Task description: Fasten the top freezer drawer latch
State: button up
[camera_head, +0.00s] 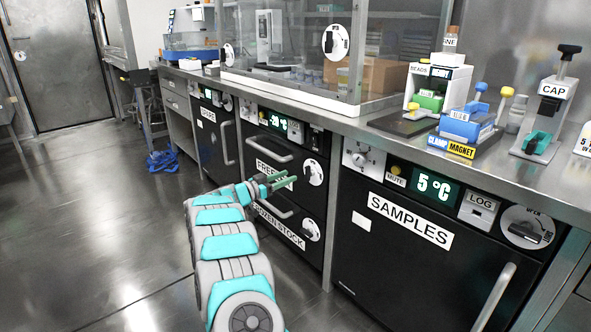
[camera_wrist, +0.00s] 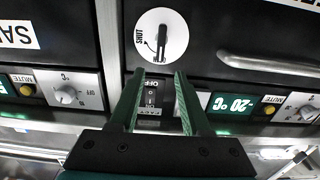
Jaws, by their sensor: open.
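The top freezer drawer (camera_head: 285,163) is black with a bar handle and looks closed against the cabinet front. Its latch (camera_head: 314,172) is a white disc with a dark lever at the drawer's right side. In the wrist view, which looks upside down, the latch (camera_wrist: 160,36) is ahead of the fingertips; its lever stands roughly upright in the picture, with the word SHUT to its left. My gripper (camera_head: 284,181) has green fingers and is in front of the freezer. In the wrist view my gripper (camera_wrist: 160,76) is open and empty, its fingers apart from the lever.
The lower frozen stock drawer (camera_head: 278,226) has its own latch (camera_head: 309,229) below. The samples fridge (camera_head: 420,235) stands to the right, with a long handle (camera_head: 495,297). The freezer display (camera_wrist: 234,104) reads -20 °C. The floor (camera_head: 100,220) to the left is mostly clear.

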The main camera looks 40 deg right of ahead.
aim_at(305, 169)
jog(key=d, duration=0.7)
jog(key=shift+w+d, duration=0.25)
jog(key=shift+d, duration=0.05)
jog(key=shift+c, duration=0.4)
grip_shut()
